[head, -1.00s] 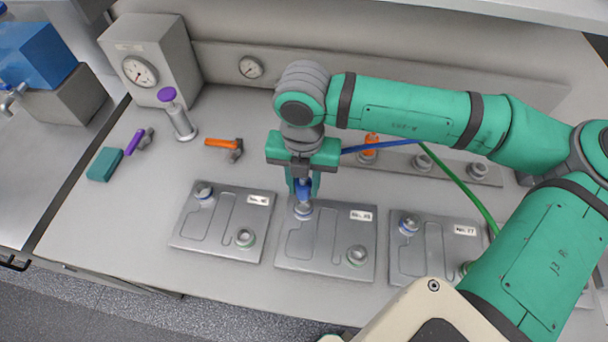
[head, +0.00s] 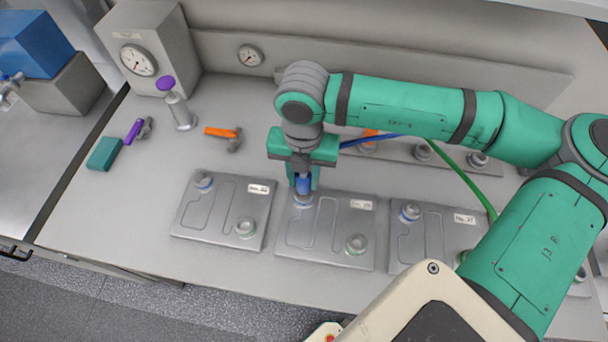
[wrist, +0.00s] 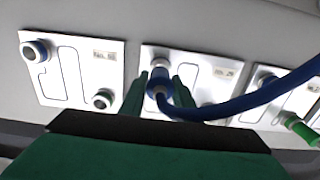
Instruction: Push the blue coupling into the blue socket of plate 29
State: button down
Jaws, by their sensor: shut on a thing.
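My gripper (head: 303,184) is shut on the blue coupling (head: 303,185), which points down at the top left of the middle plate. This plate 29 (head: 327,235) has a blue-ringed socket (head: 302,200) directly under the coupling and a green-ringed socket (head: 356,244) at lower right. The coupling's lower end meets or nearly meets the blue socket; I cannot tell how deep it sits.
Similar plates lie to the left (head: 222,212) and right (head: 436,238). A green hose (head: 465,188) runs down to the right plate. An orange-handled tool (head: 224,133), a purple-topped cylinder (head: 179,108) and a teal block (head: 104,154) lie at the left.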

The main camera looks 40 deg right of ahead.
aim_at(304, 185)
jog(key=shift+f, duration=0.15)
jog(key=shift+s+f, duration=0.1)
jog(key=shift+f, duration=0.25)
jog(key=shift+f, duration=0.15)
dwell(0.5)
jog(key=shift+f, duration=0.3)
dwell(0.4)
jog(key=shift+f, duration=0.55)
